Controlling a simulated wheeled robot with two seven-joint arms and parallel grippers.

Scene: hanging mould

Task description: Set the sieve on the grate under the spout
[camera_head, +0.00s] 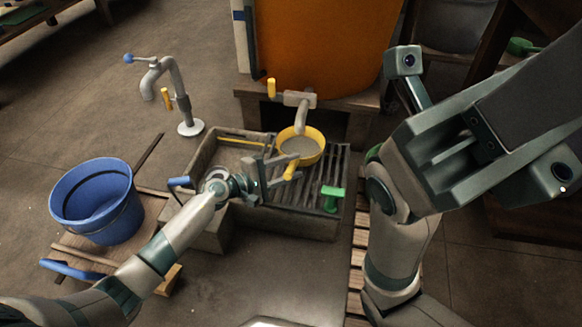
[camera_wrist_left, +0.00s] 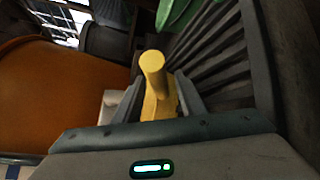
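The sieve (camera_head: 301,146) has a round yellow rim, a pale mesh and a yellow handle. It is beneath the grey spout (camera_head: 300,115) of the orange barrel, over the slatted grate (camera_head: 320,188). I cannot tell whether it rests on the slats. My left gripper (camera_head: 284,172) is at the handle, in front of the sieve. In the left wrist view the handle (camera_wrist_left: 157,90) lies between both fingers, which appear closed on it. The sieve's bowl is not clear in that view. My right arm fills the right side of the head view; its fingers cannot be made out.
The orange barrel (camera_head: 325,45) stands behind the grate. A green-handled object (camera_head: 333,193) is on the grate's right side. A blue bucket (camera_head: 97,200) sits on a wooden stand at left. A grey standpipe tap (camera_head: 170,90) rises behind. Low walls frame the trough (camera_head: 200,160).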

